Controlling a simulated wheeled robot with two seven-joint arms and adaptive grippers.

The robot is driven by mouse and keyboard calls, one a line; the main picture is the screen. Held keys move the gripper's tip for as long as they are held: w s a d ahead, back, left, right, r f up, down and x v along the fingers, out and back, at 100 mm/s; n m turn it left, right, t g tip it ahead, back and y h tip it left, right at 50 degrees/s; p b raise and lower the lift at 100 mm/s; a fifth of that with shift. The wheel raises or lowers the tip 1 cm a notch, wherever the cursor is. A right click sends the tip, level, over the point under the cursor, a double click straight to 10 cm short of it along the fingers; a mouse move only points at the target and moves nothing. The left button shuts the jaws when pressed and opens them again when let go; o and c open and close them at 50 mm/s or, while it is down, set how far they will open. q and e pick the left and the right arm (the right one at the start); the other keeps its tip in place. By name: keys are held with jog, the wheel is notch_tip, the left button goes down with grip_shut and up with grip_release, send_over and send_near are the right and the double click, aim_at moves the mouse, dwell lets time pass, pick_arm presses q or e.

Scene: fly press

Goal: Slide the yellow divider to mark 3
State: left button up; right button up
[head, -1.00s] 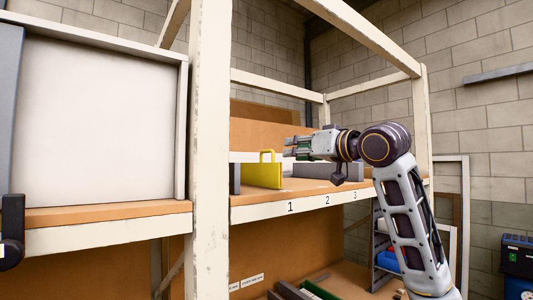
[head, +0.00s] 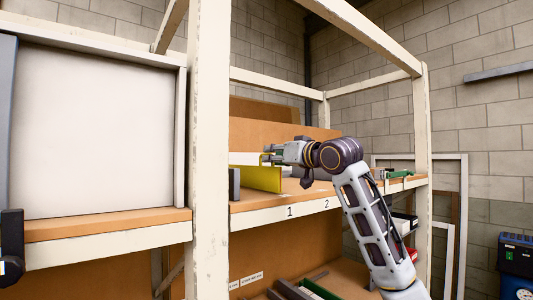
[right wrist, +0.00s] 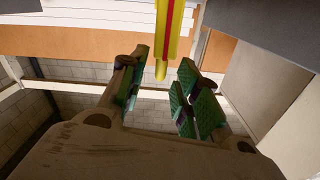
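The yellow divider (head: 261,179) stands upright on the shelf, close to mark 1 (head: 290,211). Mark 2 (head: 326,204) shows on the shelf edge; mark 3 is hidden behind my right arm. My right gripper (head: 268,154) is at the divider's top, where its handle is mostly hidden. In the right wrist view, my right gripper's green-padded fingers (right wrist: 165,66) are apart. The yellow and red bar of the divider (right wrist: 168,35) reaches between the fingertips, with gaps on both sides.
A grey divider (head: 234,184) stands just left of the yellow one. A cream upright post (head: 209,150) bounds the shelf at left. Green items (head: 398,174) lie at the shelf's right end. A lower shelf holds a green-edged bin (head: 318,291).

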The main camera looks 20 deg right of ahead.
jog(key=shift+p+x, duration=0.7)
jog(key=shift+x, duration=1.6)
grip_shut()
